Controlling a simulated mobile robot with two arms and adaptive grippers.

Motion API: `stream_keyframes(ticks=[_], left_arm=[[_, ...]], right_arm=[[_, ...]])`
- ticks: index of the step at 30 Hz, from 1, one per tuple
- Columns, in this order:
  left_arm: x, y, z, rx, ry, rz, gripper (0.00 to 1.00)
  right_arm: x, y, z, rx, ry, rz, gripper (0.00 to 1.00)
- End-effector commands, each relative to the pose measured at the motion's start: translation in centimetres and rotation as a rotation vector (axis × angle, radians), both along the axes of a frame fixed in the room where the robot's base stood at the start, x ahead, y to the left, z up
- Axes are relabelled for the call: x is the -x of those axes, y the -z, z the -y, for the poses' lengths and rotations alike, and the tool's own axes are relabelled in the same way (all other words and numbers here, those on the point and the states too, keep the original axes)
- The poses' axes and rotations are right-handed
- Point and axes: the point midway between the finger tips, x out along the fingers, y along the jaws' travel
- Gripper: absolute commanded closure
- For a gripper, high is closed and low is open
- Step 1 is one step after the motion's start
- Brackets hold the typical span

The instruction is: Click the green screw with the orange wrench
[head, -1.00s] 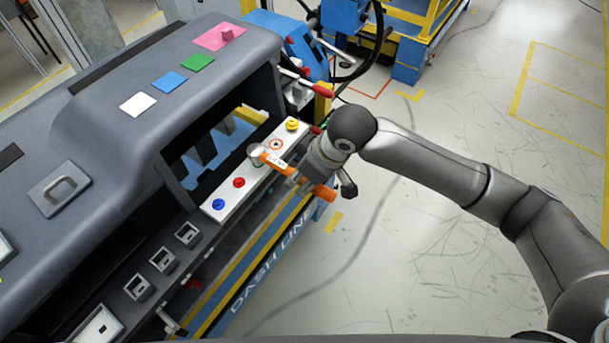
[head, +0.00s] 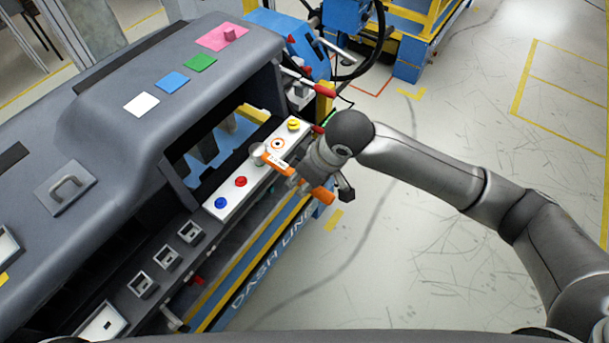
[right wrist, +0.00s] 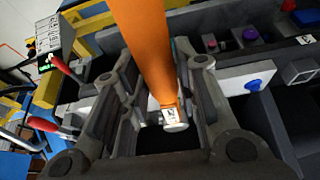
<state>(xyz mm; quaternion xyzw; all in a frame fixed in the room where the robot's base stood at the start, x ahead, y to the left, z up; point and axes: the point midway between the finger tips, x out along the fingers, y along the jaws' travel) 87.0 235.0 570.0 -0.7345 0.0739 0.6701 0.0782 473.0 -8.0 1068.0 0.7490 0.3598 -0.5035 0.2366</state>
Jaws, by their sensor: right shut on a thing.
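The orange wrench (head: 277,163) lies slantwise over the white strip of coloured screws (head: 228,207), its pale head (head: 257,153) at the strip's inner edge. My right gripper (head: 300,176) is shut on its handle at the strip's outer side. In the right wrist view the orange handle (right wrist: 145,45) runs between the fingers of my right gripper (right wrist: 160,112). I cannot make out the green screw; the wrench head covers part of the strip between the red screw (head: 241,181) and an orange-ringed spot (head: 277,144). My left gripper is not in view.
The strip also has a blue screw (head: 222,202) and a yellow screw (head: 293,125). The grey dashboard (head: 110,130) rises behind it, with a dark opening alongside. Red-handled levers (head: 325,90) stand near the strip's far end. The floor at right is open.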

Motion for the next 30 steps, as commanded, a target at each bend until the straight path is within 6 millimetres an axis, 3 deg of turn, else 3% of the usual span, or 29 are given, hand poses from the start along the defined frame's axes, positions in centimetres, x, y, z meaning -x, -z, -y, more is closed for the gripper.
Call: stream_keyframes(ticks=[30], left_arm=[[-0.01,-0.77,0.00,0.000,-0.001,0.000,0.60]], right_arm=[[0.25,-0.13,-0.30,-0.002,0.027,0.002,1.00]])
